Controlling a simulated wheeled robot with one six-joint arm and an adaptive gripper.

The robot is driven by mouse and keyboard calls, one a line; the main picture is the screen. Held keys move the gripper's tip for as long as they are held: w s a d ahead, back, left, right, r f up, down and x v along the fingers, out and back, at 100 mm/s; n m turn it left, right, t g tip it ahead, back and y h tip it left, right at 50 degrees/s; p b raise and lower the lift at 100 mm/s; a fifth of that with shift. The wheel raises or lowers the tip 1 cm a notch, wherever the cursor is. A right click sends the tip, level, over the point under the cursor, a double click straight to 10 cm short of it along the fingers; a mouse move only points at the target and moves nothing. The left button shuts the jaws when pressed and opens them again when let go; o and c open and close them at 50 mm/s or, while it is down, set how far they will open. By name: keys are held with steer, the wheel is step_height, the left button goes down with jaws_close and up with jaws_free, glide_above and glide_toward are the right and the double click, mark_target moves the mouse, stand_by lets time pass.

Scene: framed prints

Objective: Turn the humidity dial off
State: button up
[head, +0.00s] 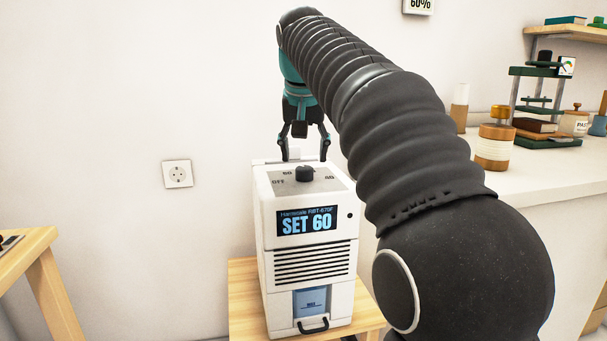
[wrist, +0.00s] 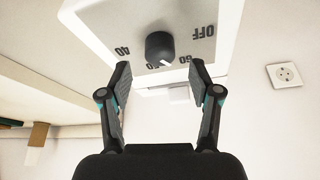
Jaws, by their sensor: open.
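A white humidifier (head: 312,262) has a dark display (head: 307,222) that reads "SET 60". Its black humidity dial (head: 305,174) stands on the grey top panel, and the dial also shows in the wrist view (wrist: 160,46). Labels OFF, 60 and 40 are readable around it in the wrist view. A white mark on the dial points down and slightly right, roughly towards 60. My gripper (head: 305,152) hangs above the top of the humidifier, fingers pointing down, open and empty. In the wrist view my gripper (wrist: 160,68) has its fingertips apart, with the dial beyond the gap, not touched.
The humidifier stands on a wooden stool (head: 243,290). A wall socket (head: 178,174) is on the left. A white counter (head: 535,185) with jars and a press (head: 545,100) is on the right. A wooden table (head: 40,270) edges in at left.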

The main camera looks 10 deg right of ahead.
mark_target(304, 168)
steer(key=shift+b+x, duration=0.45)
steer(key=shift+x, duration=1.6)
steer(key=c, duration=1.1)
